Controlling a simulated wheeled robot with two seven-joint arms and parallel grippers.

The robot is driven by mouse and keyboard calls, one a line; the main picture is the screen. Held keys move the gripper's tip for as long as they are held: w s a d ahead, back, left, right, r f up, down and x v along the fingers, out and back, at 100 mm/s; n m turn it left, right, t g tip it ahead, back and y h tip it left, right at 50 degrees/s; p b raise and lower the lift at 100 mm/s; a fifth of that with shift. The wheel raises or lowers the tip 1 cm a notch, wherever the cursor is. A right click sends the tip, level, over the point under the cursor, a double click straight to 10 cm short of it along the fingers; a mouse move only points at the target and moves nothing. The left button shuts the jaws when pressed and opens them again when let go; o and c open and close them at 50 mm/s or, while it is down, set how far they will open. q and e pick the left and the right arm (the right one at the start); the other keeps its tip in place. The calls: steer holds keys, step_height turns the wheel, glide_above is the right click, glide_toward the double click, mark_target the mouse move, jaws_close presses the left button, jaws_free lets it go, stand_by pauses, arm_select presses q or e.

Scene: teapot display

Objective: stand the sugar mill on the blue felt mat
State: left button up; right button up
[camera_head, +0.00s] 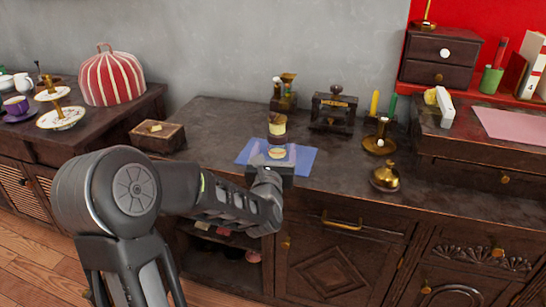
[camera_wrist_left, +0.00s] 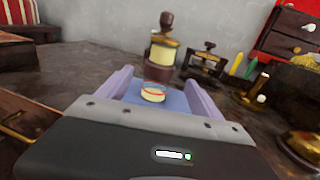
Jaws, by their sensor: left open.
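The sugar mill (camera_head: 277,128) seems to be the upright piece with a cream upper part and a dark brown band. It appears to stand on the blue felt mat (camera_head: 308,157). A small cream part with a red stripe shows below the band; I cannot tell whether it belongs to the mill. In the left wrist view the mill (camera_wrist_left: 160,72) rises just beyond the fingers, with the mat (camera_wrist_left: 176,101) behind and between them. My left gripper (camera_head: 272,168) is at the mat's front edge. Its fingers (camera_wrist_left: 160,92) are apart, with the striped part between them. My right gripper is out of view.
Behind the mat stand a brass-topped grinder (camera_head: 285,98) and a dark press (camera_head: 333,110). To the right are a candle stand (camera_head: 379,142) and a brass bell-shaped piece (camera_head: 385,177). A wooden box (camera_head: 158,136) is at the left. The counter between box and mat is clear.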

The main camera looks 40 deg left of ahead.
arm_select(q)
steer(key=v, duration=0.3)
steer(key=shift+s+d, duration=0.1)
steer(key=shift+s, duration=0.15)
stand_by(0.4)
